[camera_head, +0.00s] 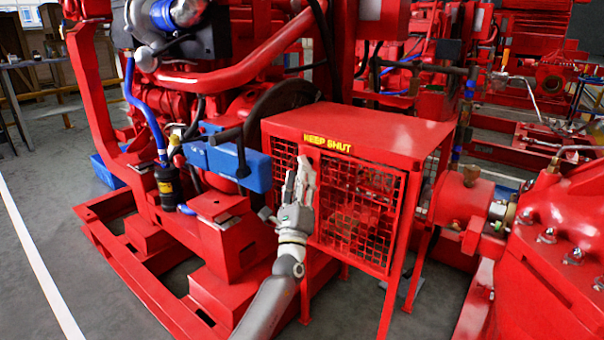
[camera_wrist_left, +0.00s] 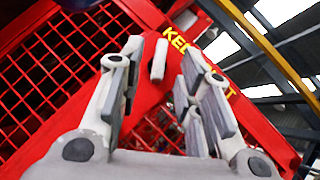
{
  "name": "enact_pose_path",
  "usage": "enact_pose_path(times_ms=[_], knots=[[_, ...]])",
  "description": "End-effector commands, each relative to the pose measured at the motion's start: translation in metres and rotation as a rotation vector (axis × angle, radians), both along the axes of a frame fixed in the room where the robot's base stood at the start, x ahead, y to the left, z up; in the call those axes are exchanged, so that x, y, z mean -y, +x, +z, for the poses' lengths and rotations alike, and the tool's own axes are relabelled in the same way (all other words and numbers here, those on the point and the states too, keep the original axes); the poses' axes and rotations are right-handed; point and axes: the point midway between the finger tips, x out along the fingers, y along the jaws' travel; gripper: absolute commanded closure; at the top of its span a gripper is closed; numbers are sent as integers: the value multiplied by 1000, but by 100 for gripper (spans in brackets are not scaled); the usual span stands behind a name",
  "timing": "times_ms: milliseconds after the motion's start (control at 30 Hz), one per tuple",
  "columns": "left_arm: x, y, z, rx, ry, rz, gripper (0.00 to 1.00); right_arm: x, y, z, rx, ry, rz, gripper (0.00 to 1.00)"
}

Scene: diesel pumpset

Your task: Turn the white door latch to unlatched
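The white door latch (camera_wrist_left: 159,60) shows in the left wrist view as a short pale bar on the red door frame, close to upright in that tilted picture. My left gripper (camera_head: 298,175) is in front of the cage door, below the yellow KEEP SHUT label (camera_head: 327,143). In the left wrist view its grey fingers (camera_wrist_left: 166,75) are spread apart, with the latch seen in the gap between them, nearer the left finger. I see no contact with the latch. In the head view I cannot make the latch out behind the gripper. My right gripper is not in view.
The red cage (camera_head: 365,133) has mesh on its door and side. A blue box-shaped part (camera_head: 228,160) sits just left of the door. A red engine and frame fill the left, and a red pump (camera_head: 555,235) stands at the right. Grey floor is open at the far left.

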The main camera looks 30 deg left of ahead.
Motion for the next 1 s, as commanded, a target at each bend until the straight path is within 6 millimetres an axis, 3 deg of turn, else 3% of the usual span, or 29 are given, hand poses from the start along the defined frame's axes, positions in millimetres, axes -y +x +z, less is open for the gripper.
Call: enact_pose_path(times_ms=[233,600,867,1000], knots=[[-9,19,14,0,-1,-1,68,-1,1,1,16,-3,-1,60],[-11,23,17,0,-1,-2,68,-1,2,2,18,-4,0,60],[-10,22,17,0,-1,-1,99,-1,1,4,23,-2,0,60],[-11,22,18,0,-1,-1,100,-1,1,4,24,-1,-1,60]])
